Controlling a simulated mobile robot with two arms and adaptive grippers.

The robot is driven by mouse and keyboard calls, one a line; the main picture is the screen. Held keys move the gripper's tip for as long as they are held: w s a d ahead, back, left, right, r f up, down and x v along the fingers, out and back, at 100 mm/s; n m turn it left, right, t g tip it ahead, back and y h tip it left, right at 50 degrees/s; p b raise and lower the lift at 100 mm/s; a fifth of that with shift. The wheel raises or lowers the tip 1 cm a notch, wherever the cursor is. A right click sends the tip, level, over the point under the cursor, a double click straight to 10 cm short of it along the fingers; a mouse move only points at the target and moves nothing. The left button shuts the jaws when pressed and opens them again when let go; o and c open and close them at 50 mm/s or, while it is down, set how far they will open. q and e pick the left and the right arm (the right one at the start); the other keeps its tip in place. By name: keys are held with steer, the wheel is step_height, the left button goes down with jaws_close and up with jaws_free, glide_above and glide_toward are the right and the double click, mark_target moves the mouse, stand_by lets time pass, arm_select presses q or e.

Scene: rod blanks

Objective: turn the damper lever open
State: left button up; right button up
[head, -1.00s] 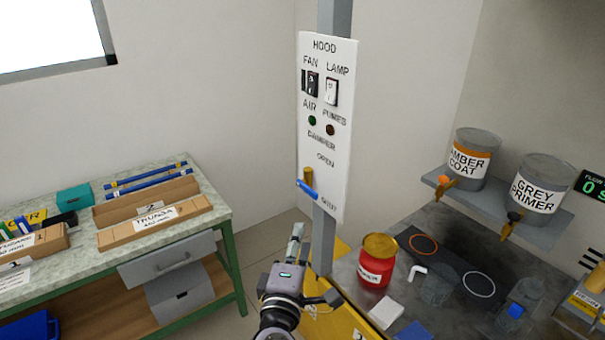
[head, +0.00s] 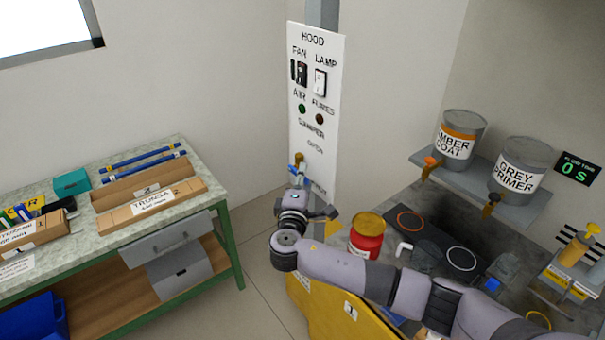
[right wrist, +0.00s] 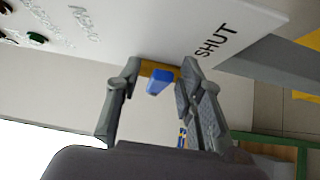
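The damper lever, a blue handle on a brass pivot, is on the white hood panel (head: 309,130). In the head view the lever (head: 298,159) is mostly covered by my right gripper (head: 299,178). In the right wrist view the blue lever end (right wrist: 160,80) is between the two open fingers of my right gripper (right wrist: 159,82), with gaps visible on both sides. The word SHUT is beside it on the panel in that view. OPEN is printed higher on the panel. My left gripper is not in view.
Paint cans stand on a shelf (head: 520,205) at right. A workbench (head: 110,222) with cardboard trays is at left. Floor between bench and panel is clear.

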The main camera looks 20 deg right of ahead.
steer(key=shift+w+d, duration=0.1)
steer(key=shift+w, duration=0.2)
steer(key=shift+c, duration=0.2)
jaws_close()
stand_by(0.6)
